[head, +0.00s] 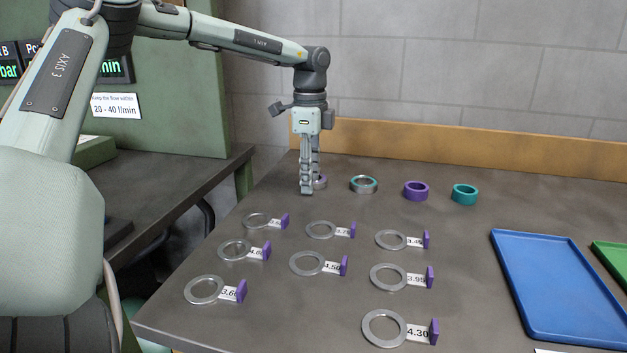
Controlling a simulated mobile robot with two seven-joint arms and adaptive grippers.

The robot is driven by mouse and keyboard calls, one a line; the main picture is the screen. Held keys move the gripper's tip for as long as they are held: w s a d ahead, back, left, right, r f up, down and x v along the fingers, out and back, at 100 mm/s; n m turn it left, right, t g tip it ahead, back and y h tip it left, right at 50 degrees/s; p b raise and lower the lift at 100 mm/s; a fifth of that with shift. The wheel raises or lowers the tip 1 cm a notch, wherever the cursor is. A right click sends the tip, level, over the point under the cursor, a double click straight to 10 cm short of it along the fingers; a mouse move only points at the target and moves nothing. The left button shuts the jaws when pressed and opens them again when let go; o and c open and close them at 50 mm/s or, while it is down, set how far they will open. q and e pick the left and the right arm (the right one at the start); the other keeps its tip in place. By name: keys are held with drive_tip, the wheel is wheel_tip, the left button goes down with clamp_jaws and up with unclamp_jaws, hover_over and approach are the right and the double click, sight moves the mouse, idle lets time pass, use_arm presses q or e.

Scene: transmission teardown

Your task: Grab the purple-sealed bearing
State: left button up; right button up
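The purple-sealed bearing (322,182) is on the grey table at the back left, a metal ring with a purplish tint, partly hidden by my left gripper. My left gripper (309,188) points straight down at it, with its fingertips low by the table. The fingers are seen nearly edge-on and overlap the bearing's left side. I cannot tell whether they are closed on it. My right gripper is not in view.
A teal-sealed bearing (363,184), a purple ring (416,191) and a teal ring (464,194) stand to the right. Several flat metal rings (384,328) with labels and purple tabs lie in front. A blue tray (560,290) and a green tray (612,256) are at right.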

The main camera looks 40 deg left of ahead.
use_arm(q)
clamp_jaws()
drive_tip(key=shift+r, duration=0.15)
